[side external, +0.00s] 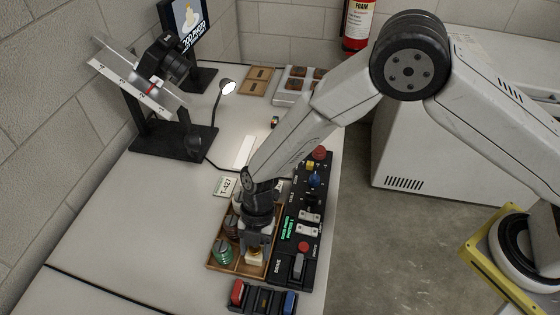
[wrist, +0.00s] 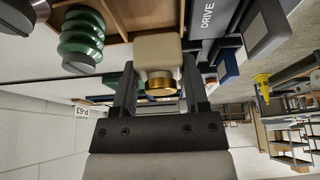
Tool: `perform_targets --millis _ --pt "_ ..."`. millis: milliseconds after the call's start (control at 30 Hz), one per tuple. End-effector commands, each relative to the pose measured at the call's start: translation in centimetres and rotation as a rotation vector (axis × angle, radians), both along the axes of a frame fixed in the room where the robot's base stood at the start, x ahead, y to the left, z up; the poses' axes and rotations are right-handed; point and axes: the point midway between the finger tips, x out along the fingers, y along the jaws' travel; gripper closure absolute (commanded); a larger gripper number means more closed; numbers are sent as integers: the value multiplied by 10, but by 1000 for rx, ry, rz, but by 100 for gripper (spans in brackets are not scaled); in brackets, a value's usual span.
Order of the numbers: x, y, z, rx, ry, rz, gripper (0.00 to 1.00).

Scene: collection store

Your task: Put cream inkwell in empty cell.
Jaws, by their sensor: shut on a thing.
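The cream inkwell (wrist: 157,47) has a squared body and a brass cap, and my gripper (wrist: 158,75) is shut on it, one finger on each side. In the side external view the inkwell (side external: 254,259) shows below my gripper (side external: 257,246), at the near right part of the divided wooden tray (side external: 219,268). I cannot tell whether it touches the tray floor. A green ribbed inkwell (side external: 222,252) stands in the near left cell, and it also shows in the wrist view (wrist: 81,38). A dark inkwell (side external: 231,226) stands behind it.
A black control panel (side external: 311,217) with buttons and levers runs close along the tray's right side. A switch box (side external: 262,299) stands just in front. A white T-427 card (side external: 225,187) lies behind the tray. The tabletop left of the tray is clear.

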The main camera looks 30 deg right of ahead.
Motion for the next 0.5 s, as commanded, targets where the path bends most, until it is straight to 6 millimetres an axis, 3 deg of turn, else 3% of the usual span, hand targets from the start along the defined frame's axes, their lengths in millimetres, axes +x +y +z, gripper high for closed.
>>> perform_targets --millis 500 --pt "8 6 -14 0 0 -1 100"
